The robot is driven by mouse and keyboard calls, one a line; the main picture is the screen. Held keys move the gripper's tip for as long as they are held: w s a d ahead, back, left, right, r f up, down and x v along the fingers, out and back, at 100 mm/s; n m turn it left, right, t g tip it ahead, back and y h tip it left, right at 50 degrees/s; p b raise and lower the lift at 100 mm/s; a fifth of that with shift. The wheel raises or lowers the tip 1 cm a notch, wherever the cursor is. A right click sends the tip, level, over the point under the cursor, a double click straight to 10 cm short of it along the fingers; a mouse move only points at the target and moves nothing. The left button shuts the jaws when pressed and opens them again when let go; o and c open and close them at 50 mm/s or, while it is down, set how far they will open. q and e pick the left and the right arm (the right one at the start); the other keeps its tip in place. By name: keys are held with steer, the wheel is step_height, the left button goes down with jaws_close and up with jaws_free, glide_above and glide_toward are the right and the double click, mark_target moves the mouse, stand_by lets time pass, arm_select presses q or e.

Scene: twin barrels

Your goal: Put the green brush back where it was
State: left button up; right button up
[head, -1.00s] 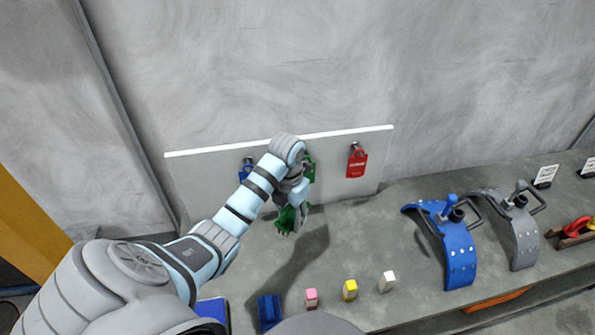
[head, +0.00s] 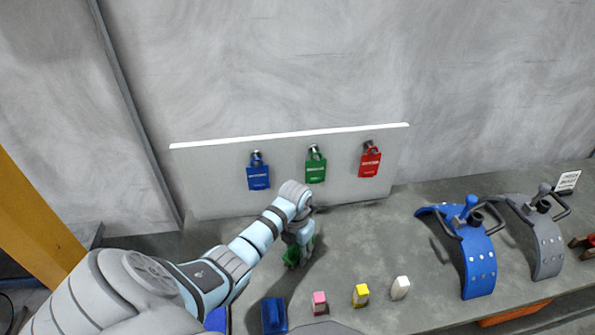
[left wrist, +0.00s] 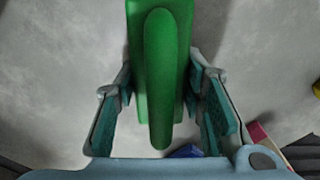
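The green brush (head: 292,256) is in my left gripper (head: 299,250), low over the grey bench top, beyond the row of small coloured blocks. In the left wrist view, the green brush (left wrist: 160,75) runs from the top edge down between the two fingers of my left gripper (left wrist: 160,75), which close on its sides. My gripper and forearm partly hide the brush in the head view. I cannot tell whether its lower end touches the bench. My right gripper is not in view.
A blue block (head: 274,315), a pink block (head: 320,303), a yellow block (head: 361,295) and a white block (head: 400,288) stand near the front edge. A pale board (head: 220,190) with blue, green and red padlocks stands behind. Curved blue (head: 478,262) and grey (head: 545,247) pieces stand right.

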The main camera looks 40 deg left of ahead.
arm_select(q)
steer(key=o, duration=0.3)
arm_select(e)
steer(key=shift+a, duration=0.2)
arm_select(q)
step_height(320, 180, up, 12)
steer(key=p, duration=0.4)
steer(key=shift+s+a+f+p, duration=0.1)
steer(key=shift+f+p, duration=0.1)
steer(key=shift+p, duration=0.15)
steer(key=shift+r, duration=0.35)
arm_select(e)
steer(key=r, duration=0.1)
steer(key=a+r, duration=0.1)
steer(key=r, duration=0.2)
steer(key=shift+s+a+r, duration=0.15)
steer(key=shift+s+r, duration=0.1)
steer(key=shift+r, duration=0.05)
